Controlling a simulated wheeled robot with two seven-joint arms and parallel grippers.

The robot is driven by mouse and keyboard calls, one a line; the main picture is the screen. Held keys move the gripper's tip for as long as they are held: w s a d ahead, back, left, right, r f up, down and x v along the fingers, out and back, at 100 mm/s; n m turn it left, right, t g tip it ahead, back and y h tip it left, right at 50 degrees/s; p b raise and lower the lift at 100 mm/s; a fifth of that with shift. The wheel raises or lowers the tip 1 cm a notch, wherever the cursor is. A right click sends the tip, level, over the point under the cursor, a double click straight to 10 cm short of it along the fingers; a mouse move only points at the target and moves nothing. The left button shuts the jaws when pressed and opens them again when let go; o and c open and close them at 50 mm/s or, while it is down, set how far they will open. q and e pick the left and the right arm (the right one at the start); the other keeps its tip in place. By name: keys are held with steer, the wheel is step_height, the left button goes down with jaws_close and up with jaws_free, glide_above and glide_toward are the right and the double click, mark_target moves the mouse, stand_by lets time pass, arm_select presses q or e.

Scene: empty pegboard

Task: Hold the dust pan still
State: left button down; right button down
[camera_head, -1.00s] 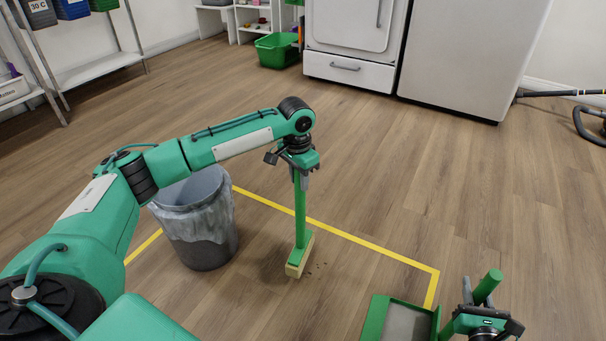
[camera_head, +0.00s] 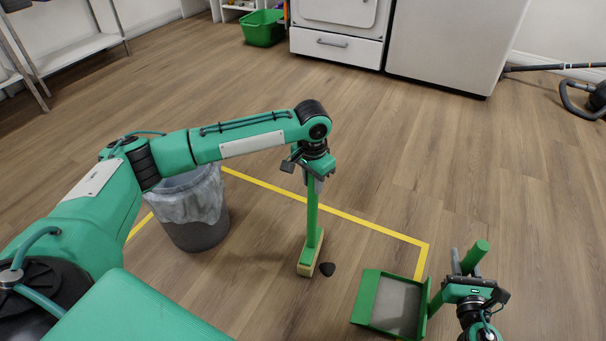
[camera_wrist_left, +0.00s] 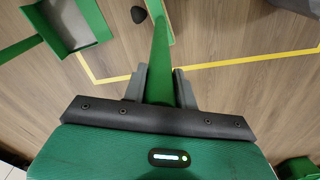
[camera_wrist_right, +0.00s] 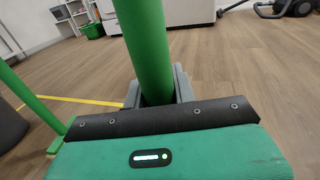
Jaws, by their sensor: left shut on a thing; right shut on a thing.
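The green dust pan (camera_head: 365,300) with a grey inner floor lies on the wooden floor at the lower right of the head view. It also shows at the upper left of the left wrist view (camera_wrist_left: 92,22). My right gripper (camera_head: 466,272) is shut on its thick green handle (camera_wrist_right: 146,45), to the right of the pan. My left gripper (camera_head: 316,178) is shut on the green handle of a brush (camera_head: 312,215), held upright with its pale head on the floor. A small dark lump (camera_head: 327,269) lies just right of the brush head, between brush and pan.
A grey lined bin (camera_head: 195,235) stands left of the brush. A yellow floor line (camera_head: 370,225) runs behind the brush and pan. A green tub (camera_head: 262,28), white appliances (camera_head: 440,45) and a vacuum (camera_head: 597,98) are at the back. The floor between is clear.

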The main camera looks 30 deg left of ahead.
arm_select(q)
steer(key=s+d, duration=0.3)
steer(key=d, duration=0.7)
steer(key=s+d, duration=0.3)
steer(key=d, duration=0.8)
arm_select(e)
steer(key=shift+f, duration=0.1)
arm_select(q)
step_height(320, 180, up, 7)
steer(key=a, duration=0.2)
steer(key=shift+w+a, duration=0.35)
steer(key=shift+a, duration=0.05)
steer(key=shift+f, duration=0.1)
arm_select(e)
steer(key=c, duration=1.1)
jaws_free()
steer(key=shift+o, duration=0.2)
steer(key=v, duration=1.2)
